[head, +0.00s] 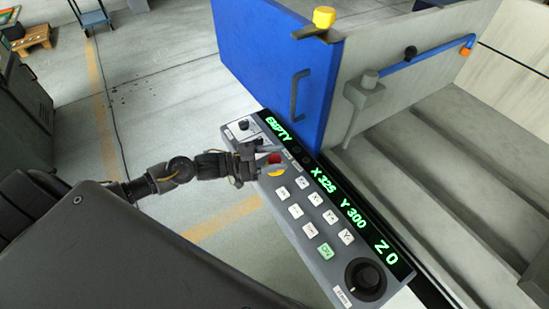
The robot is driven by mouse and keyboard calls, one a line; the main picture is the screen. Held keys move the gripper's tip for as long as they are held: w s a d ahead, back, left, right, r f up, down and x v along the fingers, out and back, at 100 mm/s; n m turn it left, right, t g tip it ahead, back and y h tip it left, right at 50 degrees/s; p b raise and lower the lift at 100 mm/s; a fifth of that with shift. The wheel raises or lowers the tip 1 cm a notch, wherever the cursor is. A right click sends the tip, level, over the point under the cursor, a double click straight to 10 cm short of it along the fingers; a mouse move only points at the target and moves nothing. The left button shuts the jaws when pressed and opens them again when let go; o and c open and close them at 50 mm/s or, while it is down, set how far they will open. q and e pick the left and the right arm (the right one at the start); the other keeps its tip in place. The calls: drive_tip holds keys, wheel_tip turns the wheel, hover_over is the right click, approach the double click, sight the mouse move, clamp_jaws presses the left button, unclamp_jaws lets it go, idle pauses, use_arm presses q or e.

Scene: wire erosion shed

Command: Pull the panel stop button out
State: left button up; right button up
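The panel stop button (275,157) is a small red cap above a yellow surround (276,172), near the far end of a grey control panel (318,268). My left gripper (266,156) comes in from the left, right at the button. Its dark fingers look apart, with the red cap showing between or just beyond their tips. Whether they touch it I cannot tell. The fingers hide part of the cap and surround. My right gripper is not in view.
The panel has several white keys (295,210), a green key (325,251), a black dial (365,279) and a green-lettered display (352,213). A blue door (270,65) with a handle stands behind it. A blue pipe (425,57) is at right. Open floor (160,100) lies left.

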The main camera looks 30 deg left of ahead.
use_arm(q)
drive_tip(key=shift+o, duration=0.2)
drive_tip(key=shift+f, duration=0.15)
drive_tip(key=shift+s+a, duration=0.1)
drive_tip(key=shift+s+a+f, duration=0.1)
drive_tip(key=shift+s+a, duration=0.15)
drive_tip(key=shift+a, duration=0.05)
drive_tip(key=b+v, duration=0.2)
drive_tip(key=v, duration=0.8)
